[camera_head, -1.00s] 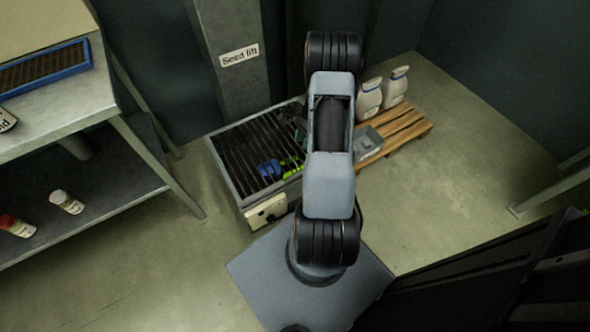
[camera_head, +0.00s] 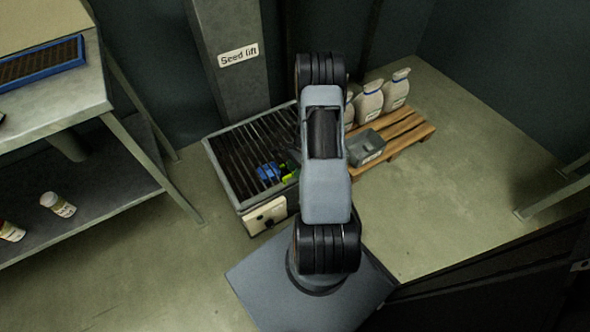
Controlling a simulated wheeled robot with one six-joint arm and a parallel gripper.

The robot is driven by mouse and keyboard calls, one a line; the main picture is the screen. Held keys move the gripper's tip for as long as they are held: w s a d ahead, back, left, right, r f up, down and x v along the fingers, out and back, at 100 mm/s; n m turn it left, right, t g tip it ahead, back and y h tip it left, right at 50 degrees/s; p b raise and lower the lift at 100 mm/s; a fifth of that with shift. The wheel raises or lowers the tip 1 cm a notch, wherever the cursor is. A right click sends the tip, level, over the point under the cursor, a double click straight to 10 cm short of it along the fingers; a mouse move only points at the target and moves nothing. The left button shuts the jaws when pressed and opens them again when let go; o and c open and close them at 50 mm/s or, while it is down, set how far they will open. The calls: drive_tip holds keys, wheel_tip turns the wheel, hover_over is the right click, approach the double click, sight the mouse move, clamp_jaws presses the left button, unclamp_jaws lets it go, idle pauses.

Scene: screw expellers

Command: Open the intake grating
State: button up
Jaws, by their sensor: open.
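The intake grating (camera_head: 237,159) is a row of dark parallel bars in a grey metal frame. A pale panel with dark knobs (camera_head: 265,216) is on the box's front. My arm covers the grating's right side. My gripper is hidden behind my arm, so its contact with the grating cannot be seen.
The floor (camera_head: 470,170) at right is clear.

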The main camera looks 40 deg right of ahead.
clamp_jaws()
idle(0.3)
